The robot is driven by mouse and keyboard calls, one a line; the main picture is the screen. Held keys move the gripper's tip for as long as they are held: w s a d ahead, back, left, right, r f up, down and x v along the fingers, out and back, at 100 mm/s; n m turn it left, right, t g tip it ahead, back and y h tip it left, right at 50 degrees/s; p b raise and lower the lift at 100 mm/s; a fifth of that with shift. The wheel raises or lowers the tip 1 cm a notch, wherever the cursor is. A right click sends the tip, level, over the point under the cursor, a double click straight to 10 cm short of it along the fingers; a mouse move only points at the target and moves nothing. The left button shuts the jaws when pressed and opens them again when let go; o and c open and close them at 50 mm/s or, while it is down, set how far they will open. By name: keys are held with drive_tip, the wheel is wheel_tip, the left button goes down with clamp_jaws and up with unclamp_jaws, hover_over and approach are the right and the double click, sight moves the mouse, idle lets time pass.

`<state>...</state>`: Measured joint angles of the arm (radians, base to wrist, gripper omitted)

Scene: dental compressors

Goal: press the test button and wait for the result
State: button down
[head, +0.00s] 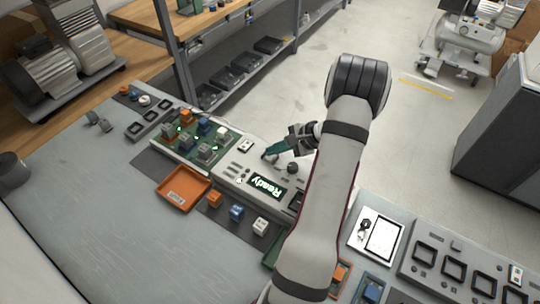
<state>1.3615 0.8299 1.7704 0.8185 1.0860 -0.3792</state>
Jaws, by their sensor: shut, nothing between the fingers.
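I cannot tell whether the fingertips touch the panel. I cannot tell which control is the test button; one may be hidden under the fingers. My arm covers the panel's right end.
A green board (185,153) with several coloured blocks and lit green spots adjoins the panel's left. An orange tray (183,187) and loose orange, blue and white blocks (237,213) lie in front. A grey slotted fixture (450,262) is at right. The bench's left front is clear.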

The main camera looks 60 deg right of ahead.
sight(274, 157)
drive_tip(key=shift+f, duration=0.4)
drive_tip(key=shift+r, duration=0.1)
idle(0.5)
drive_tip(key=shift+r, duration=0.8)
drive_tip(key=shift+r, duration=2.45)
